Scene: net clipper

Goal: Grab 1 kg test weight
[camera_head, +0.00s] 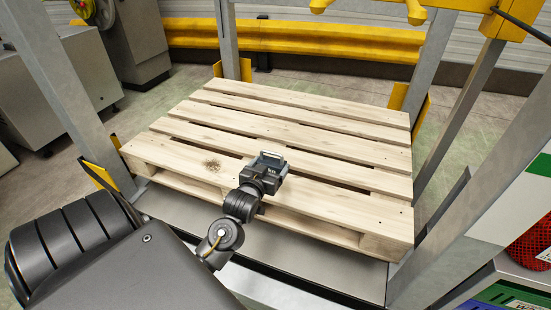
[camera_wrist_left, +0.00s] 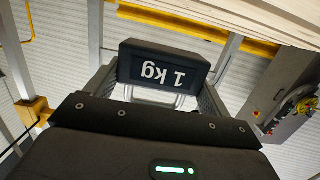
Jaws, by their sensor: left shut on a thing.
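The 1 kg test weight is a dark block with white lettering. In the left wrist view the weight (camera_wrist_left: 162,68) sits between the fingers of my left gripper (camera_wrist_left: 158,92), its lettering upside down. In the head view my left gripper (camera_head: 268,166) is over the near middle part of the wooden pallet (camera_head: 300,145), shut on the weight. A light handle bar shows at the gripper's tip. I cannot tell whether the weight touches the pallet. My right gripper is not in view.
Grey metal posts (camera_head: 228,40) stand around the pallet. A yellow guard rail (camera_head: 290,38) runs behind it. Grey cabinets (camera_head: 60,80) stand at the left. Crates with red netting (camera_head: 535,245) are at the right edge. Most of the pallet top is bare.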

